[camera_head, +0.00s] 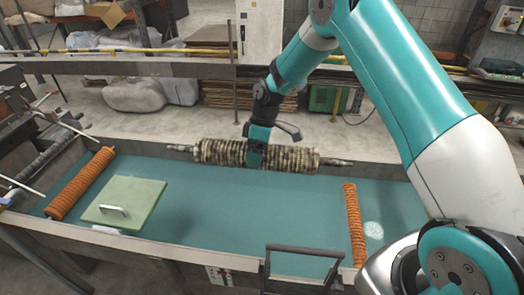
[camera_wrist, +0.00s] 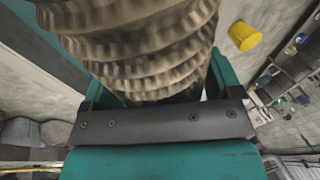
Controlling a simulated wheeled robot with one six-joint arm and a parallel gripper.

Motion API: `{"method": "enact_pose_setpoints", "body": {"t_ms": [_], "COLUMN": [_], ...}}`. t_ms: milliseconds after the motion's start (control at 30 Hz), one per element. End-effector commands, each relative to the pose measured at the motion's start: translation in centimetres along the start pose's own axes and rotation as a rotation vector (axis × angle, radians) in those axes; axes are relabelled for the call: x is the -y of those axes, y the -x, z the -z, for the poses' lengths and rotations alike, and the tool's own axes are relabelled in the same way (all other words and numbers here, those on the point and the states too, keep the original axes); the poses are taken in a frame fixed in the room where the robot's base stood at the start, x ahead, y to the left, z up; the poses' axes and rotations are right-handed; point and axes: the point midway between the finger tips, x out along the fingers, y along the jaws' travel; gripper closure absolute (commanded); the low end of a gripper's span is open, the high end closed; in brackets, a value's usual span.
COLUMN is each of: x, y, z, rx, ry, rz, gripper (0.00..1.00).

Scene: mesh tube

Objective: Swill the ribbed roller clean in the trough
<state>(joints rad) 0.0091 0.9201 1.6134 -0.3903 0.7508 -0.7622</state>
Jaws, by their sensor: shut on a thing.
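The ribbed roller (camera_head: 215,152), beige with dark grime between its ribs and metal shafts at both ends, hangs roughly level above the trough (camera_head: 250,220). My gripper (camera_head: 256,157) is shut on the roller at about its middle, from above. In the wrist view the ribbed roller (camera_wrist: 140,45) fills the upper middle, with dark patches on its ribs; the gripper (camera_wrist: 160,105) is close against it. The trough is long with a flat teal inside; I cannot tell how deep the liquid is. The roller appears clear of the teal surface.
An orange spiral brush (camera_head: 82,183) lies at the trough's left end and another orange brush (camera_head: 354,222) at the right. A pale green panel with a handle (camera_head: 124,202) lies left of centre. The trough's middle is clear. A yellow bucket (camera_wrist: 244,36) shows in the wrist view.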

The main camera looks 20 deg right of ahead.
Motion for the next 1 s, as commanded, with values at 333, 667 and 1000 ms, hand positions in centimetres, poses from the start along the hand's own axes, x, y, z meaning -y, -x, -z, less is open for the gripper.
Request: {"method": "enact_pose_setpoints", "body": {"t_ms": [333, 667, 1000], "x": [-1.3, -2.5, -3.7], "y": [-4.0, -7.7, -11.3], "z": [-0.7, -1.3, -1.9], "rx": [-0.001, -0.001, -0.001], "ry": [-0.001, -0.001, -0.002], "rz": [-0.001, -0.001, -0.001], "gripper": [0.66, 0.66, 0.66]}}
